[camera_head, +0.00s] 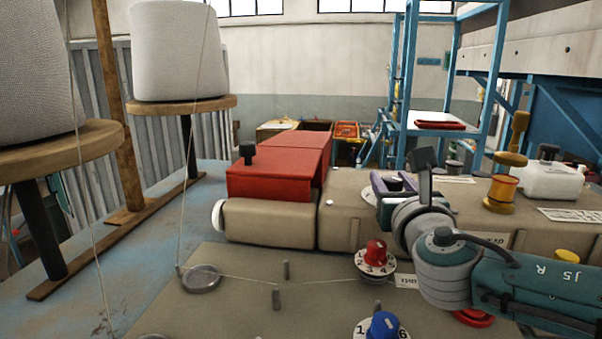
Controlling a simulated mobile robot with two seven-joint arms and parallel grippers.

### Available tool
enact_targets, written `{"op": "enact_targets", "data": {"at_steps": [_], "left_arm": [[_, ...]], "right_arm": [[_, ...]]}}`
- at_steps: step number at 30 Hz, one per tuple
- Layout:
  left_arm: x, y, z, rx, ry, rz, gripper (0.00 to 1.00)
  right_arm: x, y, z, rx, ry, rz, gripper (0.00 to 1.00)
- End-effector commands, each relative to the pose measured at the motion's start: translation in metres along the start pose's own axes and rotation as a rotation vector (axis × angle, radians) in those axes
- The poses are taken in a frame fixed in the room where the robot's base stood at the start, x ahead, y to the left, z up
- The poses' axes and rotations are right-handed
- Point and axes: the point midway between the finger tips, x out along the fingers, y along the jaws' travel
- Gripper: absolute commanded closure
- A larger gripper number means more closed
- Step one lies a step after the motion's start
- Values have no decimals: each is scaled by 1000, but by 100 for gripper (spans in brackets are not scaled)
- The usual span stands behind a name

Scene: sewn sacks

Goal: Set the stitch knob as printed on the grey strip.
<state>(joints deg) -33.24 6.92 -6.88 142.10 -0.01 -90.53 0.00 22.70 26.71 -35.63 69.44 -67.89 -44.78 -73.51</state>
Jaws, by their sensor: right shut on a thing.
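My right gripper (392,187) reaches in from the right over the beige sewing machine (275,222). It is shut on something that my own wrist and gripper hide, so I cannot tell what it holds. A red knob (376,252) stands on a white numbered dial in front of my wrist, free of the gripper. A blue knob (383,324) on another numbered dial is cut by the bottom edge. I cannot make out the stitch knob or a grey strip for certain. A white label (407,282) beside the red knob is partly covered by my arm. My left gripper is not in view.
Two large white thread cones (178,50) stand on wooden discs at the left, with thread running down to the machine. A red cover (278,172) rises behind. An orange spool (501,190) stands right of my wrist.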

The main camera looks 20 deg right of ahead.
Motion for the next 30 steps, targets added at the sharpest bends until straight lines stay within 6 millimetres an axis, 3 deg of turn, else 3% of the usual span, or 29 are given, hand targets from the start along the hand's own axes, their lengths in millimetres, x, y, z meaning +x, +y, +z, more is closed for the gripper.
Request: {"op": "enact_targets", "data": {"at_steps": [10,25,26,30], "left_arm": [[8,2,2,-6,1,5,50],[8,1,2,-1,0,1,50],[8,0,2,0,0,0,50],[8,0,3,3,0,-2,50]], "right_arm": [[0,0,0,-3,-9,141,100],[0,1,1,-1,-9,161,100],[0,1,1,-1,-9,160,53],[0,0,1,-1,-8,160,37]]}}
